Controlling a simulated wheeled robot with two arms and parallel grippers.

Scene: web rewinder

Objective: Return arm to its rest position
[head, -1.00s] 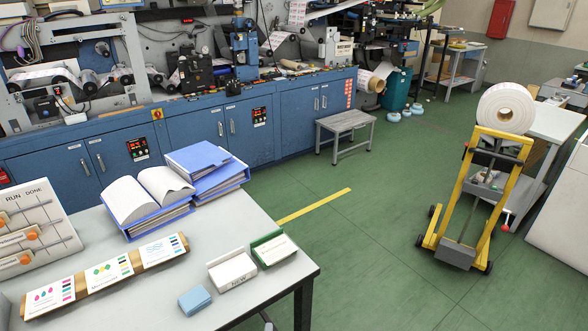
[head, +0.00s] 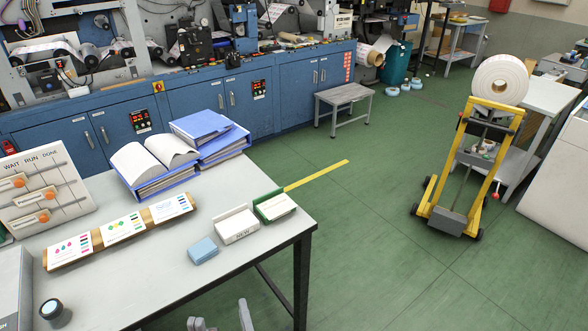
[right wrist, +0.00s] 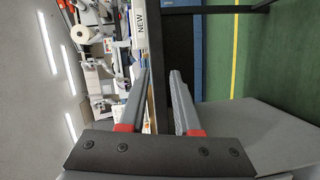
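My right gripper (head: 221,318) shows at the bottom edge of the head view, only its grey fingers, against the floor just off the table's (head: 250,262) front edge. The right wrist view shows its two fingers (right wrist: 159,76) spread apart with nothing between them. The rest of the right arm is out of the head view. My left gripper and left arm are not in view.
On the table are a white box marked NEW (head: 236,225), a green-backed holder (head: 274,207), a blue block (head: 202,250), sample cards (head: 124,230), binders (head: 150,168), a status board (head: 45,196) and a dark round object (head: 55,312). A yellow roll trolley (head: 470,165) stands right; green floor between is clear.

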